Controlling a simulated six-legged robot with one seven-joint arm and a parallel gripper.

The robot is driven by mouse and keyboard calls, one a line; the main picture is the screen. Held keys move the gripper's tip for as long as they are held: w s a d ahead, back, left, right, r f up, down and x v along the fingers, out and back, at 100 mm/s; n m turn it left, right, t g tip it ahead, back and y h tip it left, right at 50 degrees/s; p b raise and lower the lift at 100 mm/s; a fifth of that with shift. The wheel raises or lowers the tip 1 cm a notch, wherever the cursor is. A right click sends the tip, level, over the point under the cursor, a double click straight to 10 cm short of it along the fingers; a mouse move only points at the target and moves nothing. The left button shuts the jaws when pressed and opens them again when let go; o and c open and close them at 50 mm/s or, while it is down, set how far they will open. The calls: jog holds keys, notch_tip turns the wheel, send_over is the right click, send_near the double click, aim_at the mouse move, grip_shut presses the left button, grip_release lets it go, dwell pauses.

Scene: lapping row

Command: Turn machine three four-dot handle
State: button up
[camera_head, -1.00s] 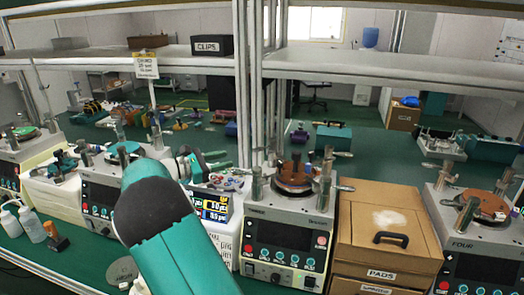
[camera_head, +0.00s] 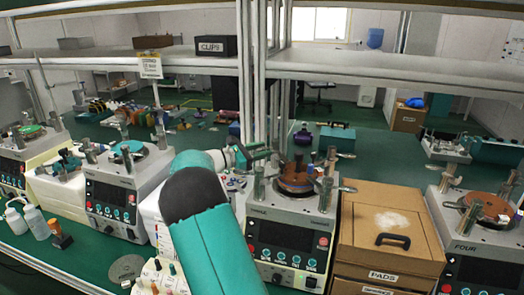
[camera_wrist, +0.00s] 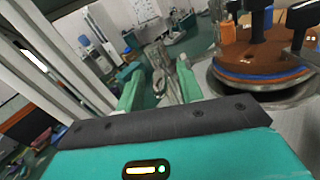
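Machine three (camera_head: 290,232) stands right of centre in the head view, with a brown disc (camera_head: 297,182) on top and metal posts with levers around it. One upright post (camera_head: 259,187) stands at its left front, another (camera_head: 325,192) at its right front. The dots on the handles are too small to read. My gripper (camera_head: 265,154) is at the machine's back left. In the wrist view my gripper (camera_wrist: 160,88) is open, its teal fingers apart, with a metal post (camera_wrist: 182,78) beyond and between them. I cannot tell whether they touch it. The disc (camera_wrist: 262,58) is at the right.
A shelf upright (camera_head: 245,75) rises behind my gripper. A cardboard pads box (camera_head: 390,232) stands right of machine three, and machine four (camera_head: 470,245) beyond it. Another machine (camera_head: 118,195) is at the left. The green bench behind is partly clear.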

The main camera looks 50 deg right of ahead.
jog(key=shift+s+d, duration=0.1)
jog(key=shift+d, duration=0.2)
jog(key=shift+r, duration=0.1)
grip_shut()
